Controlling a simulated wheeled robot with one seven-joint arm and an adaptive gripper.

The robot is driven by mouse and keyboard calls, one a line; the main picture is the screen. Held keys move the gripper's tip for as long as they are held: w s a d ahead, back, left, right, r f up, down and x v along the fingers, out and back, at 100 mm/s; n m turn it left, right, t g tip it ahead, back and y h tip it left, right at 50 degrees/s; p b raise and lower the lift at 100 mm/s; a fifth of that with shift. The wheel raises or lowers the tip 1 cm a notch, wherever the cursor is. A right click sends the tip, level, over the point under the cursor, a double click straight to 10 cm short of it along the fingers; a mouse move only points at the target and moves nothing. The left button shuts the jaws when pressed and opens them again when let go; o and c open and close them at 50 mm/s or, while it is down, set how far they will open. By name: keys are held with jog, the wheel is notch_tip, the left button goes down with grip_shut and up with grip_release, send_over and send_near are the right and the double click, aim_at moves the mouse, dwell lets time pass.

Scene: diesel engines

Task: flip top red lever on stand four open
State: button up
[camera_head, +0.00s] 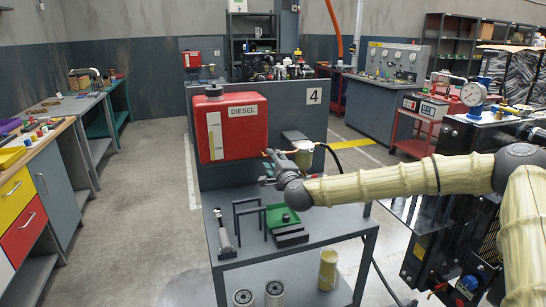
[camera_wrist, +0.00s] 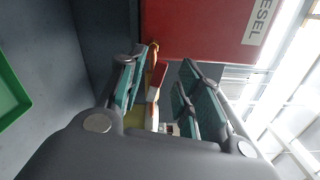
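Stand four carries a number 4 sign (camera_head: 314,96) and a red tank marked DIESEL (camera_head: 240,125). A small red lever (camera_head: 269,154) shows just below the tank's right side, beside a pale filter body (camera_head: 303,156). In the wrist view a red lever (camera_wrist: 158,74) lies in the gap between my fingers, with a yellowish part below it. My gripper (camera_head: 268,172) is at the lever, below the tank; its fingers (camera_wrist: 160,85) are open and apart. I cannot tell whether a finger touches the lever. The arm and gripper partly hide the fittings.
The stand's grey bench (camera_head: 330,220) holds a green tray (camera_head: 282,215), a dark block and a grey clamp-like tool (camera_head: 224,235). Filters stand on its lower shelf. A black hose runs right of the filter body. Open floor lies to the left.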

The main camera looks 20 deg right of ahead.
jog(key=shift+w, duration=1.05)
jog(key=shift+c, duration=0.4)
grip_shut()
jog(key=shift+f, duration=0.1)
jog(key=shift+a+f+n+b, duration=0.1)
jog(key=shift+f+n+b, duration=0.2)
jog(key=shift+n, duration=0.45)
jog(key=shift+f+n+b, duration=0.2)
jog(key=shift+n+b, duration=0.1)
jog(key=shift+n, duration=0.45)
jog(key=shift+o, duration=0.4)
grip_release()
